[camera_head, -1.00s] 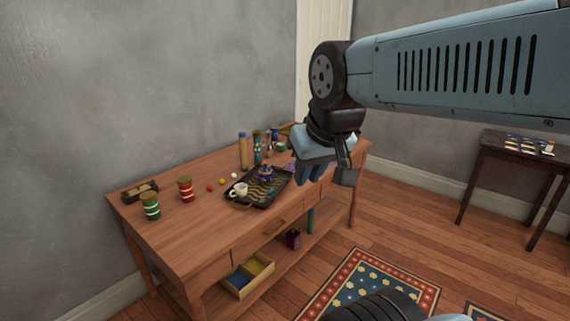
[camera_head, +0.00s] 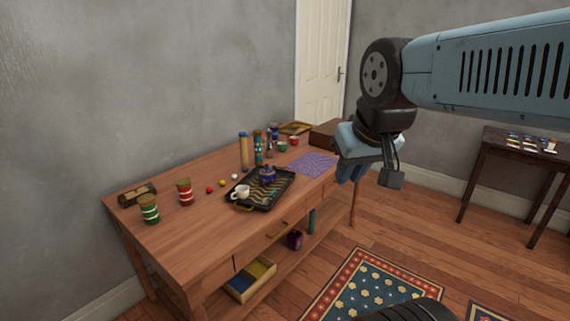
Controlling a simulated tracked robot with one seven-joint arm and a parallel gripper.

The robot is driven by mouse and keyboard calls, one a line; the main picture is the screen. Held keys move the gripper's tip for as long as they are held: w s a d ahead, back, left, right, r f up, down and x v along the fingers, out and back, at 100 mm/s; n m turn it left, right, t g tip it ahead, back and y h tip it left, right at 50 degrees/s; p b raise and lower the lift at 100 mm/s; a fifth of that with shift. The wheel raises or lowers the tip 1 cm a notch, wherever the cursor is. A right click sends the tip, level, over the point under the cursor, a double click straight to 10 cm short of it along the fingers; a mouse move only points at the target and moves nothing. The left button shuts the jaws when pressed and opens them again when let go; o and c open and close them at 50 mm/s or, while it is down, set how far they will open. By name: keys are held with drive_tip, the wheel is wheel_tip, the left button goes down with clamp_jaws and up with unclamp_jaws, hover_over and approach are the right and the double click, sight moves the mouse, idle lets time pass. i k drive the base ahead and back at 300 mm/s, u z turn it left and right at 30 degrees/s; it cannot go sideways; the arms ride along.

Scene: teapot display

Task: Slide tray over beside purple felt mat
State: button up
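The dark tray (camera_head: 263,203) with a gold wavy pattern lies on the wooden table, near its front edge. A white cup (camera_head: 241,192) stands at its left end and a small blue-purple teapot (camera_head: 267,174) near its far side. The purple felt mat (camera_head: 313,165) lies flat to the right of the tray, with a strip of bare wood between them. My gripper (camera_head: 368,178) hangs in the air at the table's right end, right of the mat and apart from the tray. Its fingers are partly hidden, so its opening is unclear.
Small coloured balls (camera_head: 222,183) and two striped jars (camera_head: 185,192) stand left of the tray. Tall cylinders (camera_head: 244,151) stand behind it. A brown box (camera_head: 326,133) sits at the far right end. The front left tabletop is clear.

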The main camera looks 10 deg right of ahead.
sight(258, 191)
drive_tip(key=z, duration=0.05)
drive_tip(key=i, duration=1)
drive_tip(key=u, duration=0.1)
